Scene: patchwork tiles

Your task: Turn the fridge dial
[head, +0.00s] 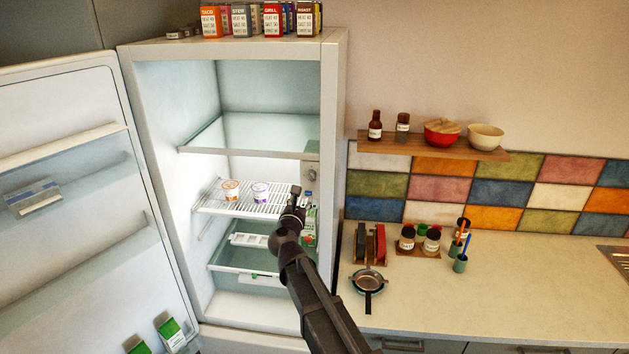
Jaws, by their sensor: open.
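The fridge (335,120) stands with its door (60,120) swung wide open to the left. A small grey round part that looks like the dial (312,174) sits on the inner right wall, below the upper glass shelf. Its marks are too small to read. My gripper (296,190) is inside the fridge at the wire shelf, just left of and below the dial. It appears apart from the dial and holds nothing that I can see. The fingers are small and dark here. My arm hides part of the lower right of the fridge interior.
A bottle or carton (309,225) stands close right of my gripper. A glass shelf (250,150) lies above. The counter (510,285) holds a pan (368,282) and jars.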

